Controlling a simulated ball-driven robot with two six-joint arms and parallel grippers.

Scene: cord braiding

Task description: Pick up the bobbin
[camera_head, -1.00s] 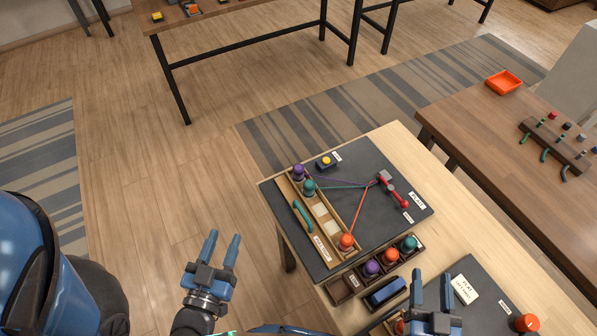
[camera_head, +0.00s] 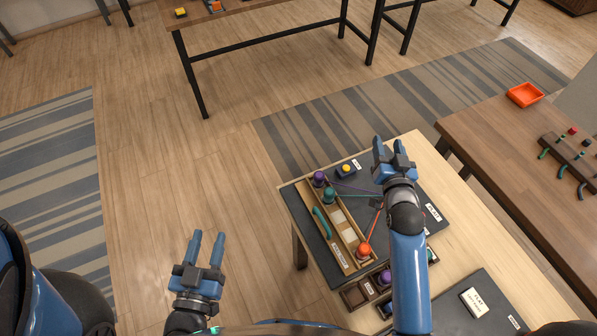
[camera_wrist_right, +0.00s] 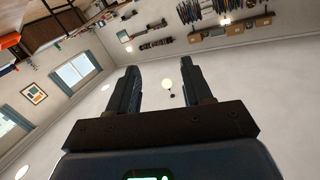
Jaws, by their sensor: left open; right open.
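In the head view, a purple bobbin (camera_head: 318,179) and a teal bobbin (camera_head: 329,195) stand at the far end of a wooden rack (camera_head: 335,222) on the dark board. An orange bobbin (camera_head: 364,250) stands at its near end. Cords run from them to the right, where my right arm hides their meeting point. My right gripper (camera_head: 390,146) is open and empty above the board's far right part, its fingers pointing away. It also shows open in the right wrist view (camera_wrist_right: 160,72), facing walls. My left gripper (camera_head: 207,240) is open and empty over the floor, left of the table.
A brown table (camera_head: 500,135) with an orange tray (camera_head: 524,95) stands right.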

